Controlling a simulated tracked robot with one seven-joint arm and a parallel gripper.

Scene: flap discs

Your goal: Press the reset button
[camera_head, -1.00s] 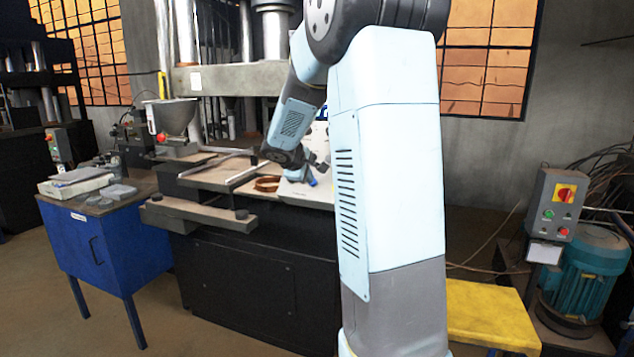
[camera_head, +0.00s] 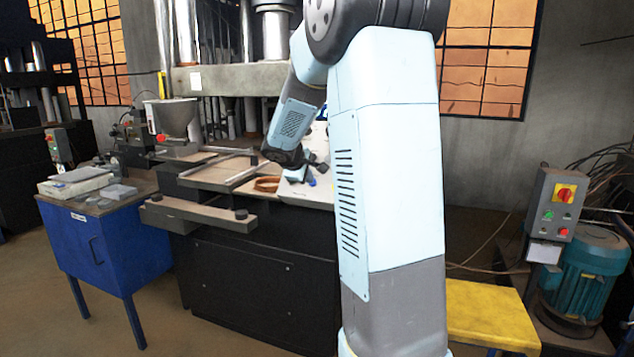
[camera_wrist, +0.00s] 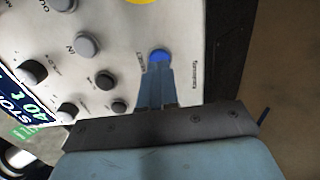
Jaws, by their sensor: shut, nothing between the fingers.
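In the head view my gripper (camera_head: 300,177) is small, low over the pale panel (camera_head: 295,192) at the press, and partly hidden by my wrist and arm.
Several grey and black knobs, such as one grey knob (camera_wrist: 87,45), sit left of the blue button. A yellow part (camera_wrist: 140,1) shows at the top edge. A brown ring (camera_head: 267,184) lies left of my gripper. A dark border (camera_wrist: 230,50) edges the panel on the right.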

